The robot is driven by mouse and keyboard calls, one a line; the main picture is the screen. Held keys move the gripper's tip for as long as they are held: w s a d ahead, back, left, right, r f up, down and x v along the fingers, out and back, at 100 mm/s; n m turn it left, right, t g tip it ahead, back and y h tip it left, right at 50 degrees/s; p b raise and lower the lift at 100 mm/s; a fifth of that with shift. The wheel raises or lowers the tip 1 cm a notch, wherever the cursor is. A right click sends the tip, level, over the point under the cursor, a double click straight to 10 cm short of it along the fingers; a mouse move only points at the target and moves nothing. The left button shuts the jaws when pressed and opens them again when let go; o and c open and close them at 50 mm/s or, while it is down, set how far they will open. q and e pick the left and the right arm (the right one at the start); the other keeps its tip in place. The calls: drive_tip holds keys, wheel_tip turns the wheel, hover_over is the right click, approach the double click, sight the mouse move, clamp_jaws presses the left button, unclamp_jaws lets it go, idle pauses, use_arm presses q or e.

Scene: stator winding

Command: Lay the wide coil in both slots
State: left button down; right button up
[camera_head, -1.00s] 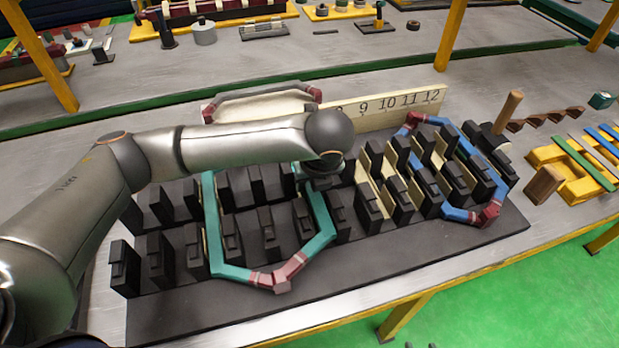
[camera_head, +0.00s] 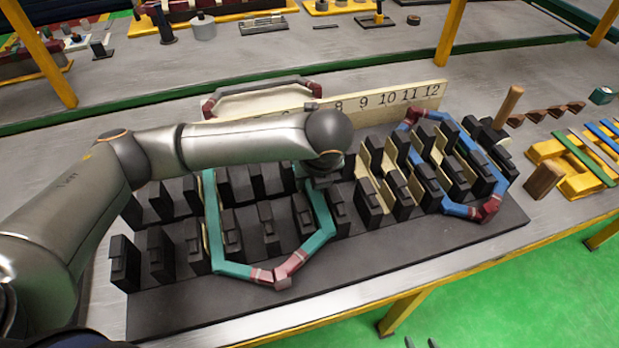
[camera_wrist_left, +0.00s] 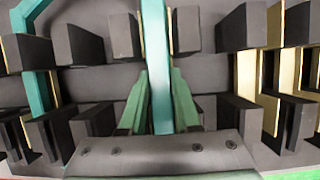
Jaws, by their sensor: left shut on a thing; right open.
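The wide teal coil (camera_head: 232,270) with dark red bands lies over the black stator block (camera_head: 200,308). Its left side runs between black teeth, and its right side runs along another gap. I cannot tell how deep either side sits. My left gripper (camera_head: 322,178) is over the coil's right side, its jaws mostly hidden by my arm. In the left wrist view the gripper (camera_wrist_left: 158,82) is shut on this straight teal side (camera_wrist_left: 155,35), one finger on each side. My right gripper (camera_head: 421,343) shows only its two separated fingertips at the bottom edge, away from the coil.
A blue coil (camera_head: 458,210) lies around teeth at the block's right end, near cream slot liners (camera_head: 372,165). A wooden peg (camera_head: 508,105) and yellow tray (camera_head: 560,150) are at right.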

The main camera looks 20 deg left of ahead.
use_arm(q)
drive_tip(key=c, duration=0.5)
unclamp_jaws()
drive_tip(key=shift+f, duration=0.1)
drive_tip(key=shift+c, duration=0.2)
drive_tip(key=shift+r+p, duration=0.8)
drive_tip(key=shift+p, duration=0.45)
drive_tip(key=shift+r, duration=0.1)
